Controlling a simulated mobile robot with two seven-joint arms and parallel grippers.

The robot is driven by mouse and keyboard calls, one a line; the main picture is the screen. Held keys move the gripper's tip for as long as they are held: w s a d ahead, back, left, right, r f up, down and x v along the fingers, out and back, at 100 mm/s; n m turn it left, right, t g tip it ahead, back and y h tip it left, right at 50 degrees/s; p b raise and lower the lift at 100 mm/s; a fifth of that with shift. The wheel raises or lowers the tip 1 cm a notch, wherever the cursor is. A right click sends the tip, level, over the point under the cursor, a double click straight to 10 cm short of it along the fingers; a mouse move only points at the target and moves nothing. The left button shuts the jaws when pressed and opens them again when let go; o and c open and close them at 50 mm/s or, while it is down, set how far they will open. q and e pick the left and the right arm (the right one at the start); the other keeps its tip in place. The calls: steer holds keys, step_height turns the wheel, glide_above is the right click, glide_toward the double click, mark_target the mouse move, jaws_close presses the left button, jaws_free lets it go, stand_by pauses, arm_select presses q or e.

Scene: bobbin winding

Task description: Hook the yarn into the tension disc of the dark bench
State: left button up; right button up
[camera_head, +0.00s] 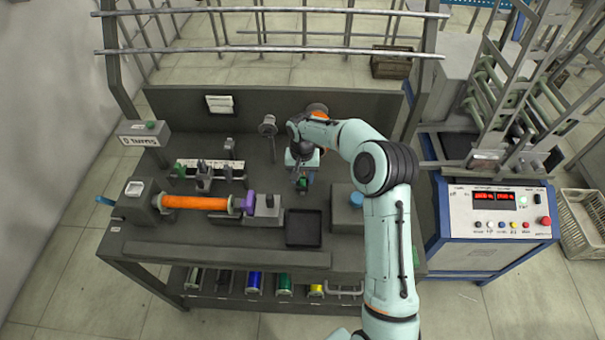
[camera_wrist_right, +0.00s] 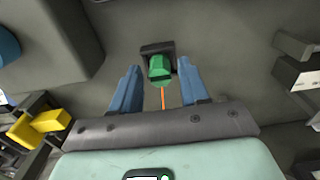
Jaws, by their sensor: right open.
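My right gripper (camera_head: 302,180) is over the middle of the dark bench (camera_head: 205,104), with its arm reaching in from the front. In the right wrist view the gripper (camera_wrist_right: 157,73) is open, its blue fingers apart on either side of a green piece (camera_wrist_right: 158,68) on a small dark base. A short orange strand of yarn (camera_wrist_right: 163,98) runs from the green piece towards the gripper's palm. A grey disc on a post (camera_head: 268,127) stands left of the gripper; I cannot tell whether it is the tension disc. My left gripper is not in view.
An orange bobbin (camera_head: 195,202) lies along the bench's left side, with a purple part (camera_head: 249,204) at its right end. A black tray (camera_head: 304,229) is in front of the gripper. A control box (camera_head: 498,208) stands at right. Coloured spools fill the lower shelf.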

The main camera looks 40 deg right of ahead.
mark_target(302, 178)
jaws_close()
steer(key=shift+w+r+p, duration=0.1)
steer(key=shift+r+p, duration=0.75)
steer(key=shift+r, duration=1.5)
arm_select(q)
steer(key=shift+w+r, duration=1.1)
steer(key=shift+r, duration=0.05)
arm_select(e)
steer(key=shift+f, duration=0.1)
